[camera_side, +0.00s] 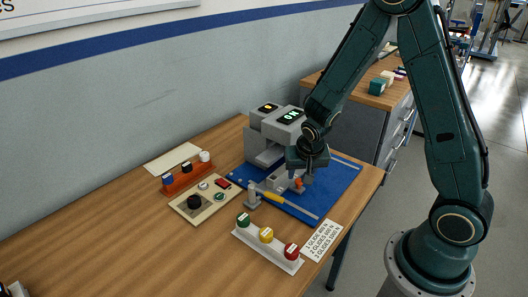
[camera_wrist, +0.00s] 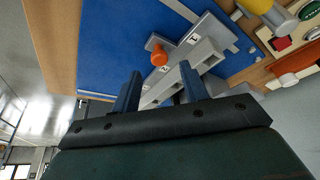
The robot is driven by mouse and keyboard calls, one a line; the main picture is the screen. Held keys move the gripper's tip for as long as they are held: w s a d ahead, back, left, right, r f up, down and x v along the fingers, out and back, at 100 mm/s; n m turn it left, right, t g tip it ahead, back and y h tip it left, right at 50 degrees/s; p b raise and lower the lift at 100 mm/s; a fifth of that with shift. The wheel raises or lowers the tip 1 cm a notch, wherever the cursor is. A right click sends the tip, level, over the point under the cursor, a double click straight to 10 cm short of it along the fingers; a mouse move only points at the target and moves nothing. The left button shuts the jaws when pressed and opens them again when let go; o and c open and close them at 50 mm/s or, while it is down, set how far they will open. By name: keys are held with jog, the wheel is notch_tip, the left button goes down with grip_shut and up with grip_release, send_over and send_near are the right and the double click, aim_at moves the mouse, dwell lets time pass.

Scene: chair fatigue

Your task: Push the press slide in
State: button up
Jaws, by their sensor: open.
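The grey press (camera_side: 268,137) stands on a blue mat at the back right of the table. Its light grey slide (camera_side: 274,184) sticks out at the front, with an orange knob (camera_side: 299,183) at its side. The wrist view shows the slide (camera_wrist: 205,47) with numbered labels, and the orange knob (camera_wrist: 158,54) on a short post. My gripper (camera_side: 304,172) is over the slide's front area, partly hiding it. In the wrist view my gripper (camera_wrist: 160,72) is open, its fingers spread with nothing held between them. Whether a finger touches the slide or knob cannot be told.
A yellow-handled tool (camera_side: 270,198) lies in front of the slide. A control box (camera_side: 199,198) and red rack (camera_side: 185,178) stand to the left. A white tray (camera_side: 268,249) with green, yellow and red capped items is in front.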

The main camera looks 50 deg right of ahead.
aim_at(299, 180)
jog(key=shift+x, duration=1.95)
grip_shut()
